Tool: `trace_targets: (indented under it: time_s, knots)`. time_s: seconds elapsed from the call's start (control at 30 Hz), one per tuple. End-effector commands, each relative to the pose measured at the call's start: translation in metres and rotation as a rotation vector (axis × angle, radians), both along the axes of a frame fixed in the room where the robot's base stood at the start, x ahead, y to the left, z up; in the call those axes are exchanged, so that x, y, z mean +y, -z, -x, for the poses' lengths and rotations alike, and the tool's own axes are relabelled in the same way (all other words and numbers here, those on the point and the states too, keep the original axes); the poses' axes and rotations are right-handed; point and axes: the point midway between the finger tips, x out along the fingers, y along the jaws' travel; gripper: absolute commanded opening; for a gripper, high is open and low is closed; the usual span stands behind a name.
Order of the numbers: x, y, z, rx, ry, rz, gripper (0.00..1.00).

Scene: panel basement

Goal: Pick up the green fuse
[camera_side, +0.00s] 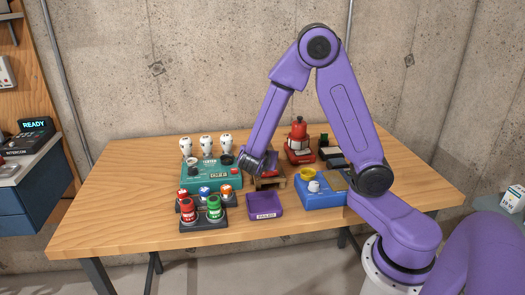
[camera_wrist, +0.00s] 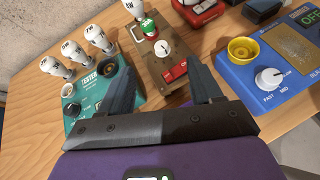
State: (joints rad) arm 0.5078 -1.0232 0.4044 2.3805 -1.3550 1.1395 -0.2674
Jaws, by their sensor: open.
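The green fuse (camera_side: 215,208) stands upright at the front right of a dark rack (camera_side: 203,226), beside a red fuse (camera_side: 188,209), in the side view. My gripper (camera_side: 256,165) is behind and to the right of that rack, low over the middle of the table. In the wrist view my gripper (camera_wrist: 162,78) has its two dark fingers spread wide, with nothing between them held. The rack is not seen in the wrist view.
A teal tester (camera_side: 211,175) with white bulbs (camera_side: 205,144) behind it stands left of my gripper. A purple tray (camera_side: 264,206) is in front. A blue dimmer box (camera_side: 318,189) is at right, and a red device (camera_side: 299,143) behind. The table's front left (camera_side: 110,225) is clear.

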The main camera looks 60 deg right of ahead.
Motion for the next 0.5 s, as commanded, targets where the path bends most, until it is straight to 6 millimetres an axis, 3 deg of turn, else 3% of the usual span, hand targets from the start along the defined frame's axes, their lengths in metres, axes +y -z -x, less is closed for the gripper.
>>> trace_targets:
  time_s: [0.1,0.27,0.5]
  knots:
    - [-0.009,0.006,-0.018,0.042,-0.062,0.085,0.64]
    - [-0.014,0.009,-0.029,0.062,-0.102,0.130,0.64]
    - [-0.045,0.023,-0.045,0.064,-0.099,0.132,0.64]
